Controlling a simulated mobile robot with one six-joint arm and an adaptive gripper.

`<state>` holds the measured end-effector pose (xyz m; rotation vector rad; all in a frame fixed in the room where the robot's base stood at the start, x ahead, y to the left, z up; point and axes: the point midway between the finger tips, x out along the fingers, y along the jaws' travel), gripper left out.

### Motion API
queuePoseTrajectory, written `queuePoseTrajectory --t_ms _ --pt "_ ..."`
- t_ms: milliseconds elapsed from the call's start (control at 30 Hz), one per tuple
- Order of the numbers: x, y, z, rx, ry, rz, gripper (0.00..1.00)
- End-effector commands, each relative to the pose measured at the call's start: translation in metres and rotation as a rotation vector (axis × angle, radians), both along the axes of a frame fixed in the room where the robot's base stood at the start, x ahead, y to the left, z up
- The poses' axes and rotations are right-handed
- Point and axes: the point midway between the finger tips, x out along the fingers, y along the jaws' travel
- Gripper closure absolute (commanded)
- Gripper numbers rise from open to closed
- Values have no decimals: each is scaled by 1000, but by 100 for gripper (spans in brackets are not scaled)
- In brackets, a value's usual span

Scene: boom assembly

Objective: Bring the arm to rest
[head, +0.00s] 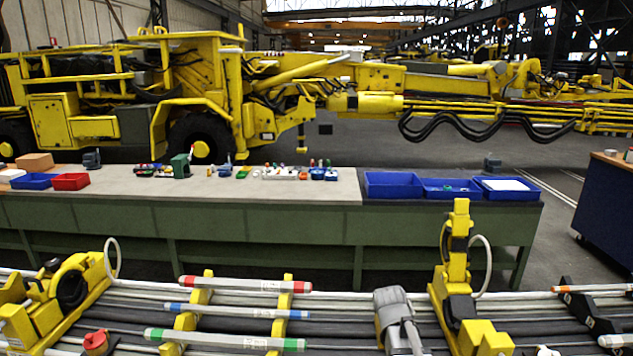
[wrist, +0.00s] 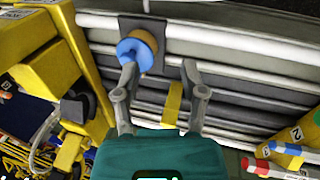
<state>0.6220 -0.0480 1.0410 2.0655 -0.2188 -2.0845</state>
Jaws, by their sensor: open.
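In the wrist view my gripper (wrist: 160,68) is open, its two grey fingers apart with nothing between them. A round blue and orange piece (wrist: 138,50) sits on a dark plate close to the left fingertip; I cannot tell whether they touch. Grey boom rails lie beyond the fingers. In the head view I cannot make out the gripper's fingers. A grey jointed form (head: 396,318) stands over the rails at the bottom centre, possibly part of my arm.
Yellow brackets (head: 457,270) rise from the rails. Tubes with red (head: 245,285), blue (head: 238,311) and green (head: 225,340) ends lie across yellow supports. Behind stands a green workbench (head: 270,220) with blue bins (head: 392,186) and small parts. A yellow machine (head: 190,95) fills the back.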

Motion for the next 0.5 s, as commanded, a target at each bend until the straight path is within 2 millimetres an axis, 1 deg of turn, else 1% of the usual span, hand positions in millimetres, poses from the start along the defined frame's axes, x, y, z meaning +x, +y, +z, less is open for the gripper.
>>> queuePoseTrajectory --t_ms 33,100,200,333,500 --pt "-29 10 -3 49 -3 -7 46" --pt "-50 23 -5 115 -6 -17 46" --pt "-71 36 -6 186 -8 -27 46" --pt "-83 46 -7 235 -9 -35 46" --pt "-84 48 -7 247 -9 -37 46"
